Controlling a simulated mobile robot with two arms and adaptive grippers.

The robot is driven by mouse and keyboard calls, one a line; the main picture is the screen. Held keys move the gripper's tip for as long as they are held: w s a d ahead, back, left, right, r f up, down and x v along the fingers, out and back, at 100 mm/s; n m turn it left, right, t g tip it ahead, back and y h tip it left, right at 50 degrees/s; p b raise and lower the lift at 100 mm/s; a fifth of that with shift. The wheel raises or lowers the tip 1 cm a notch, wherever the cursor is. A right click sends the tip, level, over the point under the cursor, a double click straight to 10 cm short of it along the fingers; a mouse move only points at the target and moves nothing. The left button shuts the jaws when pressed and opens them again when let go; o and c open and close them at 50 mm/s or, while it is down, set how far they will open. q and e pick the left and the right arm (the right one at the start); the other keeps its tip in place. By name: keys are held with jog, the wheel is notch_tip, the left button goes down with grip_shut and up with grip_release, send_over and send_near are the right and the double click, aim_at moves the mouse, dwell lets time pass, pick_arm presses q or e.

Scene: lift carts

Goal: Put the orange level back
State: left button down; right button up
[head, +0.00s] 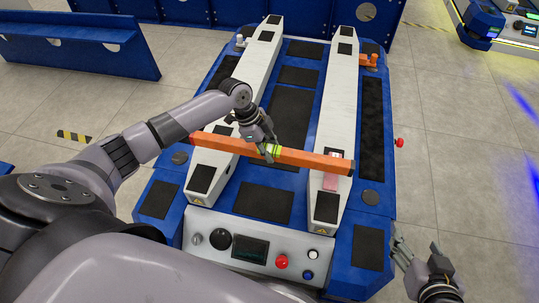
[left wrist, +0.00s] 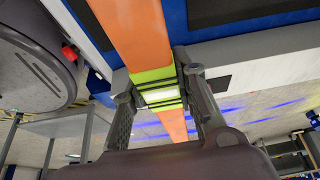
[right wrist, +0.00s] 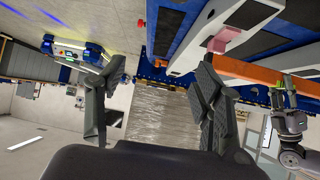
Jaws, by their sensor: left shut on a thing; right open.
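The orange level (head: 312,159) spans crosswise over the two white beams of the blue cart (head: 262,205). Its green middle section shows in the left wrist view (left wrist: 155,88). My left gripper (head: 269,151) is shut on that middle section, with one finger on each side. A pink piece (head: 334,183) sits on the right beam (head: 328,130) at the level's right end; it also shows in the right wrist view (right wrist: 224,40). I cannot tell whether the level touches the beams. My right gripper (head: 418,254) is open and empty, off the cart's front right corner.
The cart's front panel has a red button (head: 281,262) and a screen (head: 250,248). An orange fitting (head: 368,62) stands at the cart's back right. A blue barrier (head: 80,45) is at the left. The floor to the right (head: 465,150) is clear.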

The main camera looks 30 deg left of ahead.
aim_at(270, 148)
pick_arm(q)
notch_tip(270, 148, up, 8)
jog(key=shift+r+p, duration=0.15)
jog(key=shift+p, duration=1)
jog(key=shift+d+r+p, duration=0.1)
jog(key=shift+r+p, duration=0.55)
jog(key=shift+r, duration=2.2)
pick_arm(e)
jog(key=s+d+f+g+h, duration=0.1)
jog(key=s+d+f+g, duration=0.1)
jog(key=s, duration=0.3)
jog(key=s+d+f+g, duration=0.1)
jog(key=s+d+g, duration=0.1)
jog(key=s+g, duration=0.2)
jog(key=shift+s+f+g+h, duration=0.4)
jog(key=shift+s, duration=0.9)
